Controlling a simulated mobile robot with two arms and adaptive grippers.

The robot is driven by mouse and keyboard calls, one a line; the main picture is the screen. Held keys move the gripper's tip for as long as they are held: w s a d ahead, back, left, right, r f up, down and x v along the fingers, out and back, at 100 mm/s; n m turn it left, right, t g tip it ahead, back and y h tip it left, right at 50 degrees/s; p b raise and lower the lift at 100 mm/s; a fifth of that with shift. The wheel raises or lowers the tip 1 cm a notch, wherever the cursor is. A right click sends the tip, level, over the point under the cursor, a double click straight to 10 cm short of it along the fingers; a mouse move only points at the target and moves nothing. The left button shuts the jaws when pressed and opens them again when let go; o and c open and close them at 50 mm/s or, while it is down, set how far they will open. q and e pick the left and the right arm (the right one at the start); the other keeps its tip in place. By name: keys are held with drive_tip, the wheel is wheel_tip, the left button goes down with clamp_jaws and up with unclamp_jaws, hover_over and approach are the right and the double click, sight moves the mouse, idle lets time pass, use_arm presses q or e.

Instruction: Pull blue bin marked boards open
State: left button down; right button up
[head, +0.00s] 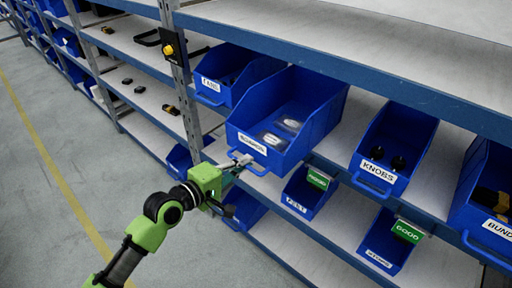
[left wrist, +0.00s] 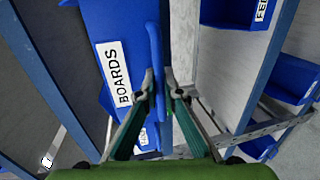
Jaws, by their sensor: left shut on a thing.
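The blue bin marked BOARDS (head: 305,140) sticks out past the front edge of its shelf in the head view, beyond the bins beside it. Several pale items lie inside it. My left gripper (head: 243,161) is at its front, just below the label, shut on the bin's front handle. In the left wrist view the blue bin (left wrist: 112,22) and its BOARDS label fill the upper left. The left gripper's fingertips (left wrist: 160,82) close on both sides of the blue handle strip. My right gripper is not in view.
The KNOBS bin (head: 400,135) and the bin at the right edge (head: 490,200) sit to the right. Smaller bins with green GOOD tags (head: 408,231) are below. The left aisle floor is clear.

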use_arm(q)
drive_tip(key=shift+f+v, duration=0.25)
drive_tip(key=shift+v, duration=0.85)
drive_tip(key=c, duration=2.5)
unclamp_jaws()
drive_tip(key=v, duration=1.2)
